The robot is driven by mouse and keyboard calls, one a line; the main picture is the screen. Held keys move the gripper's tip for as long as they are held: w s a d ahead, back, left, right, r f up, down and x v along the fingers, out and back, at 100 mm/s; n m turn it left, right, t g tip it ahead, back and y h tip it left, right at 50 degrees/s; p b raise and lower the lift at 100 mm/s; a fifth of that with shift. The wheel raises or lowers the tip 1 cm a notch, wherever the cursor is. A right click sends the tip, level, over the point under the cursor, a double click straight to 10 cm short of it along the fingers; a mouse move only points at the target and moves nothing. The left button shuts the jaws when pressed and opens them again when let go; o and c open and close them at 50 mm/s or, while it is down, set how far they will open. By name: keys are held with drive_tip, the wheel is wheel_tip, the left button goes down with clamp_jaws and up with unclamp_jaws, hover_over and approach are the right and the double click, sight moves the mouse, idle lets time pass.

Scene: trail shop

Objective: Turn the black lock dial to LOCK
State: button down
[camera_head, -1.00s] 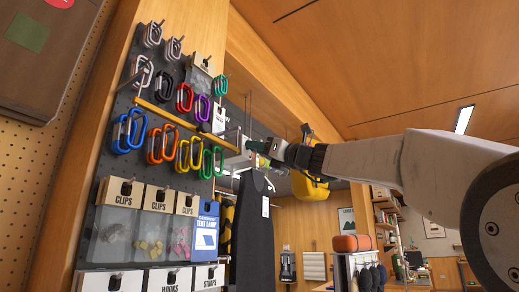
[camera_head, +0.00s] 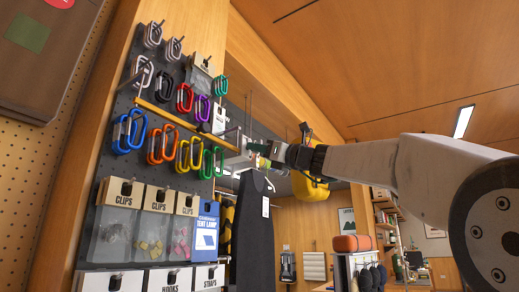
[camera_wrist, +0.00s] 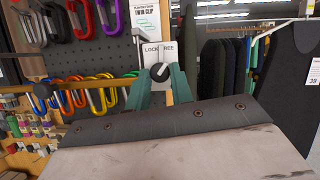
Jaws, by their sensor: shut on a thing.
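The black lock dial (camera_wrist: 160,71) carries a white pointer mark and sits below a white label (camera_wrist: 160,52) reading LOCK on the left and FREE on the right. The mark slants towards the upper right, on the FREE side. My gripper (camera_wrist: 161,80) has its two green fingers on either side of the dial, shut on it. In the head view my gripper (camera_head: 264,150) reaches the end of the pegboard from the right; the dial cannot be made out there.
A yellow bar (camera_head: 173,118) runs across the rows of carabiners on the dark pegboard. Blue, red and other carabiners (camera_head: 130,131) hang left of my gripper. A dark hanging garment (camera_head: 252,232) is just below it. Bagged clips (camera_head: 112,238) hang lower left.

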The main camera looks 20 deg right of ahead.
drive_tip(key=shift+w+d+r+n+g+y, duration=0.15)
drive_tip(key=shift+n+g, duration=1.15)
drive_tip(key=shift+n, duration=2.05)
drive_tip(key=shift+w+d+r+n+g+y, duration=0.2)
drive_tip(key=shift+n+g, duration=1.1)
drive_tip(key=shift+n, duration=2)
drive_tip(key=shift+s+r+n+g+y, duration=0.2)
drive_tip(key=shift+n+g, duration=1.1)
drive_tip(key=shift+n, duration=2.05)
drive_tip(key=shift+w+f, duration=0.1)
drive_tip(key=c, duration=1.3)
unclamp_jaws()
drive_tip(key=shift+o, duration=0.2)
drive_tip(key=v, duration=0.7)
drive_tip(key=shift+d, duration=0.4)
